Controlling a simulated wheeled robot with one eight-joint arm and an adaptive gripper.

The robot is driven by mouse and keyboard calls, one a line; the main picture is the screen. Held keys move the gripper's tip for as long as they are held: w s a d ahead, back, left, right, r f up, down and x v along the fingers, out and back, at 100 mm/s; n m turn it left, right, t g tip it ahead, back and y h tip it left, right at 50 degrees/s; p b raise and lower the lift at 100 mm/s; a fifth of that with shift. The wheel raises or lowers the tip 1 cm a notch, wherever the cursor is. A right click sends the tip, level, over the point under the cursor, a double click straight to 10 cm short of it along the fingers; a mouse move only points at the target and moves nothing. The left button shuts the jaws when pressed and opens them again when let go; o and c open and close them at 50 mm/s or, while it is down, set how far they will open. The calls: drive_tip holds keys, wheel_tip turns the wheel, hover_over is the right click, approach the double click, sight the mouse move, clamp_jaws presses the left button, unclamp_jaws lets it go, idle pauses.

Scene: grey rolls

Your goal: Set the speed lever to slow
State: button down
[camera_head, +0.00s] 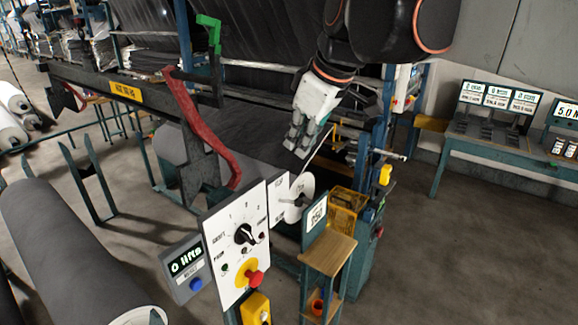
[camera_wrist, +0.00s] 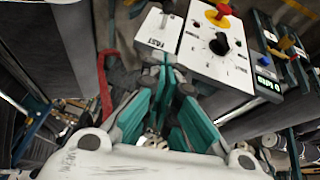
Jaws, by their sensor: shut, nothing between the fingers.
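In the head view the white plate (camera_head: 280,189) shows beside the dial panel, and the lever is hard to make out there. My gripper (camera_head: 297,148) is shut and empty, above and behind the plate in the head view. In the wrist view my gripper's teal fingers (camera_wrist: 166,68) point toward the FAST end, apart from the lever.
A white control panel (camera_head: 233,232) holds a black dial (camera_head: 245,234) and a red button (camera_head: 254,277) on yellow. A counter box (camera_head: 186,268) stands left. A red curved arm (camera_head: 205,130) is left of my gripper. A wooden-topped stand (camera_head: 327,254) is at front right.

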hover_over(296, 201)
drive_tip(key=a, duration=0.2)
wheel_tip(296, 201, down, 7)
drive_tip(key=f, duration=0.1)
drive_tip(key=d+f, duration=0.1)
drive_tip(key=f, duration=0.1)
drive_tip(key=f+p, duration=0.1)
drive_tip(key=f, duration=0.1)
drive_tip(key=shift+w+d, duration=0.2)
drive_tip(key=shift+w, duration=0.05)
drive_tip(key=shift+s+d+f+t+y+b, duration=0.1)
drive_tip(key=shift+s+d+t+y+b, duration=0.1)
drive_tip(key=shift+d+t+y+b, duration=0.1)
